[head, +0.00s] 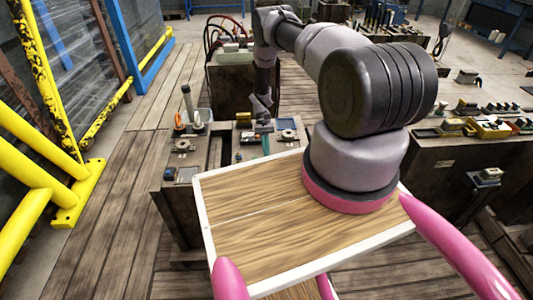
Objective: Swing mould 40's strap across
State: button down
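My arm reaches away from me over a dark workbench (196,222), and the end of the arm, with my gripper (263,112), points down just above the bench top. The gripper is small and dark here, and I cannot tell how its fingers stand. Small metal blocks lie on the bench: one with a round part (288,134) right of the gripper and one with a round part (183,145) at the left. I cannot read a number on any of them, so I cannot tell which is mould 40 or see its strap.
Yellow guard rails (40,160) and a blue post (122,45) stand at the left. A dark bench (455,165) with several small metal parts is at the right. A dark cabinet (240,88) stands behind the gripper. Plank floor (110,205) is clear at the left.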

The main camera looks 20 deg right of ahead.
jog(key=v, duration=1)
jog(key=shift+w+r, duration=0.25)
jog(key=shift+w, duration=0.05)
notch_tip(320, 180, up, 40)
jog(key=w+a+t, duration=0.1)
jog(key=a+t, duration=0.1)
jog(key=t, duration=0.5)
jog(key=s+a+r+t, duration=0.2)
jog(key=s+r+t, duration=0.3)
jog(key=s+r, duration=1)
jog(key=s+a+r+m+t, duration=0.1)
jog(key=s+r+t, duration=0.2)
jog(key=s, duration=1.1)
jog(key=shift+s+a+r+m+t, duration=0.2)
jog(key=shift+a+m+t, duration=0.1)
jog(key=shift+t, duration=0.5)
